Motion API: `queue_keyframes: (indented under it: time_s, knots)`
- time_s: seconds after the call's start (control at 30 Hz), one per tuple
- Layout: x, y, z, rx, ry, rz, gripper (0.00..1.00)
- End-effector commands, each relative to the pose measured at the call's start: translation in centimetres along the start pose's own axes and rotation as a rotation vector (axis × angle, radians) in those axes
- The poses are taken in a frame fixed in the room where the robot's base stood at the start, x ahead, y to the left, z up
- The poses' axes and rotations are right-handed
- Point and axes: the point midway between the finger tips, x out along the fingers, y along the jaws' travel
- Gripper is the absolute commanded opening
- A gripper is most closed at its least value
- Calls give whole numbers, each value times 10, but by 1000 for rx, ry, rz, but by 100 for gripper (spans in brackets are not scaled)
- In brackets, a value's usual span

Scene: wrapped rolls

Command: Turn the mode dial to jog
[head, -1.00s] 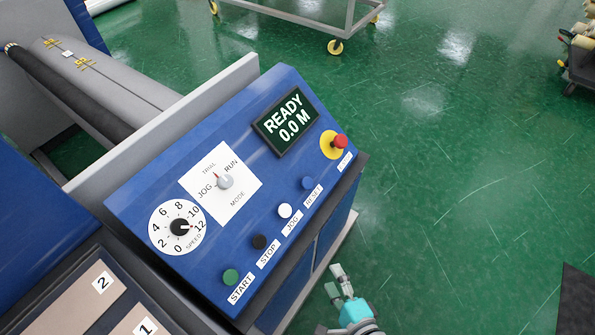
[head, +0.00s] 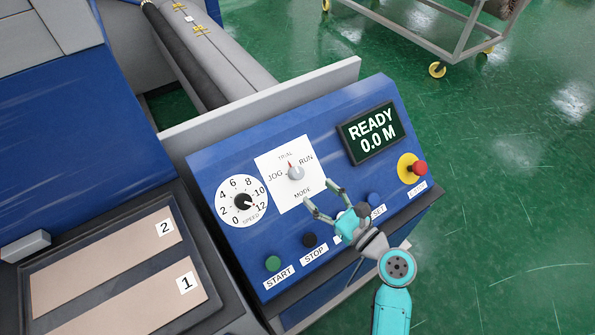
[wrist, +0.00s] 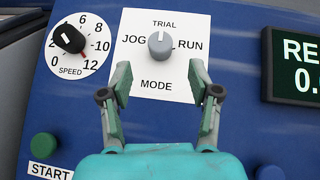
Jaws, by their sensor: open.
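The mode dial (head: 295,172) is a small grey knob on a white square plate (head: 276,193) marked JOG, TRIAL and RUN. My gripper (head: 318,192) is open and empty, over the panel just below and right of the dial. In the wrist view its fingers (wrist: 159,76) spread on either side of the plate's lower part, with the dial beyond and between them, apart from both tips.
The speed dial (head: 242,201) sits left of the mode plate. A READY display (head: 371,132) and red stop button (head: 419,168) are to the right. Green (head: 272,264) and black (head: 309,240) buttons line the lower edge; my gripper hides others.

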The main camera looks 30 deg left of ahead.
Motion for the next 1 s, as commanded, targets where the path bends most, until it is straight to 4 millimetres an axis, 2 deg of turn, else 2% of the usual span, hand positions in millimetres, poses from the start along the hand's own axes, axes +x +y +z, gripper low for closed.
queue_keyframes:
  time_s: [0.3,0.5,0.67,0.93,0.97,1.0]
  knots:
    - [57,0,1,-3,-1,2,62]
    - [81,0,0,-3,0,-1,62]
    - [90,0,0,-3,0,0,62]
    - [91,0,0,-4,0,-2,62]
    - [91,0,0,-4,0,-2,59]
    - [91,0,0,-4,1,-2,49]
